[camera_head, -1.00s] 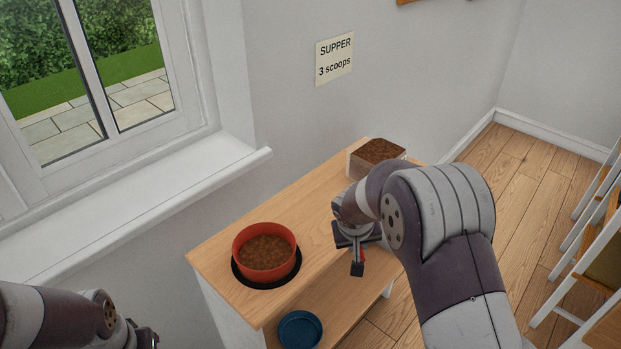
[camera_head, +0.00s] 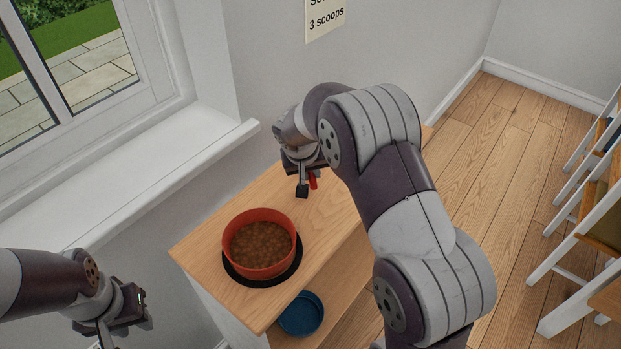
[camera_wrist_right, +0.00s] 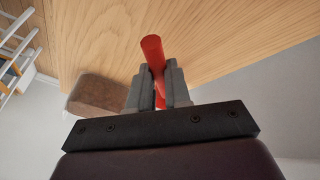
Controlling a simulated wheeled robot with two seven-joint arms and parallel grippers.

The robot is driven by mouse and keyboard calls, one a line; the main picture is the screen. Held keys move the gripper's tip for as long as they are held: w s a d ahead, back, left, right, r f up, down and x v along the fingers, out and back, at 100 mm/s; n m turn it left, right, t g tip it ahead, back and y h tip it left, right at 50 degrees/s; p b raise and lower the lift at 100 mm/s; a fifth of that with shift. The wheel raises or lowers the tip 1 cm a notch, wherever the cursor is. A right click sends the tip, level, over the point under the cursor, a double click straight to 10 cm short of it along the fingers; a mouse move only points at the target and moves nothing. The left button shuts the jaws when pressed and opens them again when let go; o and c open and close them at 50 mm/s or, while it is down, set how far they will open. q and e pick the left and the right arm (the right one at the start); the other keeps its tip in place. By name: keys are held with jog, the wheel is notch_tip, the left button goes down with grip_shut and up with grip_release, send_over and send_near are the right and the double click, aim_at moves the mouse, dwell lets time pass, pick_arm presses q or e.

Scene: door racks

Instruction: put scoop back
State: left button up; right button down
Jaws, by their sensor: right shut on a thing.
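My right gripper (camera_head: 306,186) is shut on the red handle of the scoop (camera_wrist_right: 152,52), and a bit of this red shows beside the fingers in the head view (camera_head: 313,181). It is over the wooden tabletop, behind the red bowl. The scoop's head is hidden. The clear container of brown kibble (camera_wrist_right: 98,95) shows beside the gripper in the wrist view; my right arm hides it in the head view. The red bowl (camera_head: 259,271) holds brown kibble. My left gripper (camera_head: 135,312) is at the lower left, away from the table; its jaws are unclear.
The bowl stands on a black round mat (camera_head: 230,277) on the wooden table (camera_head: 205,250). A blue bowl (camera_head: 301,315) sits on the lower shelf. The window sill (camera_head: 150,165) runs along the left. A wall sign (camera_head: 325,20) reads "3 scoops". White-framed chairs (camera_head: 575,265) stand at right.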

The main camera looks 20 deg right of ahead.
notch_tip(320, 180, down, 3)
jog(key=shift+s+f, duration=0.1)
jog(key=shift+s, duration=0.05)
jog(key=shift+w, duration=0.2)
jog(key=shift+s+f+b, duration=0.15)
jog(key=shift+f+b, duration=0.05)
jog(key=shift+b, duration=0.1)
jog(key=c, duration=1.1)
grip_release()
jog(key=v, duration=1.2)
jog(key=s+f+n+y, duration=0.1)
jog(key=s, duration=0.5)
jog(key=s+f+g+y, duration=0.1)
jog(key=s+f, duration=0.1)
jog(key=s, duration=0.5)
jog(key=s+a+f+n+g+y+p, duration=0.1)
jog(key=s+f, duration=0.1)
jog(key=s, duration=0.5)
jog(key=shift+a+f+n, duration=0.1)
jog(key=shift+f+n, duration=0.15)
jog(key=shift+n, duration=0.05)
